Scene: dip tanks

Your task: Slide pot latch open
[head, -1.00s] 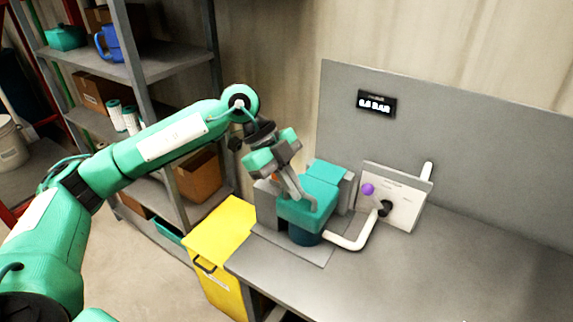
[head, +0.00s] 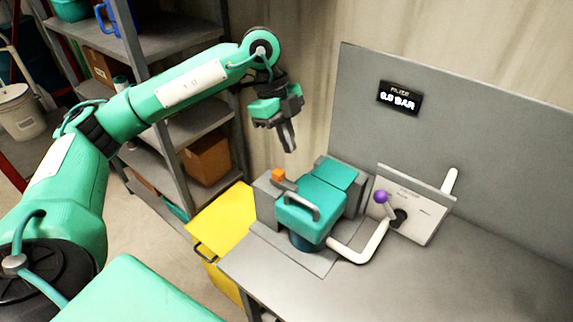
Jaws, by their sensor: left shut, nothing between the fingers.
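The pot (head: 307,240) stands on a grey base at the left end of the bench, with a teal lid (head: 318,192) and a grey loop handle (head: 300,203) on top. A small orange knob (head: 278,175), which may belong to the latch, sits on the grey block at the lid's left back edge. I cannot tell the latch's position. My left gripper (head: 289,149) is shut and empty, pointing down in the air above and behind the lid, apart from it. My right gripper is out of view.
A white pipe (head: 362,249) runs from the pot to a white panel (head: 419,222) with a purple-knobbed lever (head: 381,197). A yellow bin (head: 217,226) and shelving stand left. The bench's right side is clear.

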